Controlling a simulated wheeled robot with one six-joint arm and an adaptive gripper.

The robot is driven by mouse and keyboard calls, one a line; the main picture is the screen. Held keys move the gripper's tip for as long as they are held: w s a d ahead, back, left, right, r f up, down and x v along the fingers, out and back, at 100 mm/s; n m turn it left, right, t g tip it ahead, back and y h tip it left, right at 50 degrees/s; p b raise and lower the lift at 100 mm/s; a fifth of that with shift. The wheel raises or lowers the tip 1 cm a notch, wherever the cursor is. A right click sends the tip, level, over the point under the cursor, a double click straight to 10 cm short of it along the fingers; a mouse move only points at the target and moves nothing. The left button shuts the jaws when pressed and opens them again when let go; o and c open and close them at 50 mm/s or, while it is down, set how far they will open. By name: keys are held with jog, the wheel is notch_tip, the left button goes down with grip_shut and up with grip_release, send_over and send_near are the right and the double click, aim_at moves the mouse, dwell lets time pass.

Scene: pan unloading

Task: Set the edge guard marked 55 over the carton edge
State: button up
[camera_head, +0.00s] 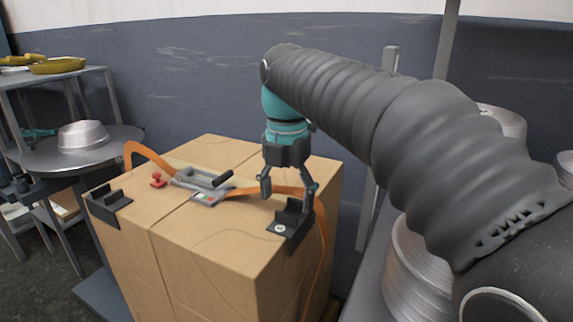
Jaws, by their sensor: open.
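A large cardboard carton (200,238) stands in the middle of the head view. A dark edge guard (290,228) with a small pale round label sits at the carton's right top edge; the number on it is too small to read. A second dark edge guard (108,205) sits at the left top edge. My gripper (286,192) points down, open, just above and behind the right guard. Its right finger is close to the guard's upright part; I cannot tell whether they touch. No guard is held between the fingers.
An orange strap (147,156) runs loosely across the carton top through a grey strapping tool (200,186). A small red item (157,180) lies left of it. A round table (110,150) holds a metal pan (83,135). Stacked metal pans (418,262) stand at right.

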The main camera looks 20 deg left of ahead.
notch_tip(320, 180, up, 9)
jog(key=shift+f, duration=0.2)
jog(key=shift+s, duration=0.1)
